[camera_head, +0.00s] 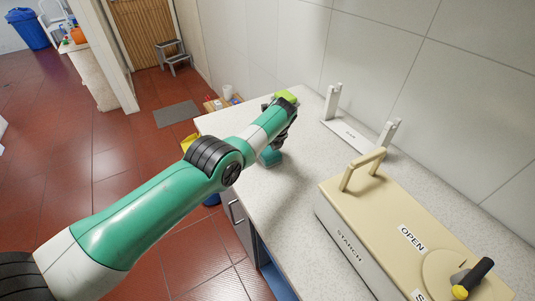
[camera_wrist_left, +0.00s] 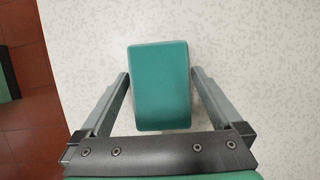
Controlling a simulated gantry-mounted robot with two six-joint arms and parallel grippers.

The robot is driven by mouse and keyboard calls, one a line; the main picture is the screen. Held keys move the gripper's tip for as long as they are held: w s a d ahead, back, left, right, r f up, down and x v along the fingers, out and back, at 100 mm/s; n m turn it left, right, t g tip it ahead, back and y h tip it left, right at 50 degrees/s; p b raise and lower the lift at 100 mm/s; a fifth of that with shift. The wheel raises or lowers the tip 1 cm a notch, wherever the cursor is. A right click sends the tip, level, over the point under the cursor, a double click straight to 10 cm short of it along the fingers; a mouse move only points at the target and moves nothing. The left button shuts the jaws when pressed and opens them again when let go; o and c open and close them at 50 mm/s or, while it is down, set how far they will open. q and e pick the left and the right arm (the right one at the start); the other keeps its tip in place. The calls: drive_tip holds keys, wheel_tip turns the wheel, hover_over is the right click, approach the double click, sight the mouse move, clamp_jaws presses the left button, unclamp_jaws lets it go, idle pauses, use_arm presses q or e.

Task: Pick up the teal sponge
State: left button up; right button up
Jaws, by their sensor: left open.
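The teal sponge (camera_wrist_left: 159,86) lies on the pale speckled counter (camera_wrist_left: 245,60). In the left wrist view it sits between the two open fingers of my left gripper (camera_wrist_left: 160,84), with a gap on each side. In the head view part of the sponge (camera_head: 270,157) shows just below the end of my left arm, which covers the rest. My left gripper (camera_head: 281,138) is there at the far part of the counter, mostly hidden by its own wrist. My right gripper is in neither view.
A cream starch box (camera_head: 365,220) with a handle and a knob stands on the near right of the counter. A white two-post stand (camera_head: 350,135) is by the wall. A lime-green item (camera_head: 286,96) is at the far end. The middle of the counter is clear.

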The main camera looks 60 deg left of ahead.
sight(264, 155)
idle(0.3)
use_arm(q)
drive_tip(key=c, duration=1.1)
drive_tip(key=shift+r+p, duration=0.5)
wheel_tip(264, 155, up, 3)
drive_tip(key=p, duration=0.3)
drive_tip(key=shift+r, duration=0.15)
drive_tip(key=d+r+p, duration=0.1)
drive_tip(key=p, duration=0.3)
drive_tip(key=s+r+p, duration=0.1)
drive_tip(key=r+p, duration=0.1)
drive_tip(key=p, duration=0.2)
drive_tip(key=s+d+r+p, duration=0.1)
drive_tip(key=p, duration=0.3)
drive_tip(key=shift+s+d+r, duration=0.25)
drive_tip(key=shift+d+r, duration=0.05)
drive_tip(key=shift+r, duration=0.05)
drive_tip(key=s+d+r+p, duration=0.1)
drive_tip(key=s+d, duration=0.1)
drive_tip(key=s+d+r+p, duration=0.1)
drive_tip(key=s+d+r, duration=0.1)
drive_tip(key=s+d, duration=0.1)
drive_tip(key=s+d+r+p, duration=0.1)
drive_tip(key=s+d, duration=0.1)
drive_tip(key=shift+s+d+r+p, duration=0.15)
drive_tip(key=shift+d+r+p, duration=0.1)
drive_tip(key=shift+p, duration=0.1)
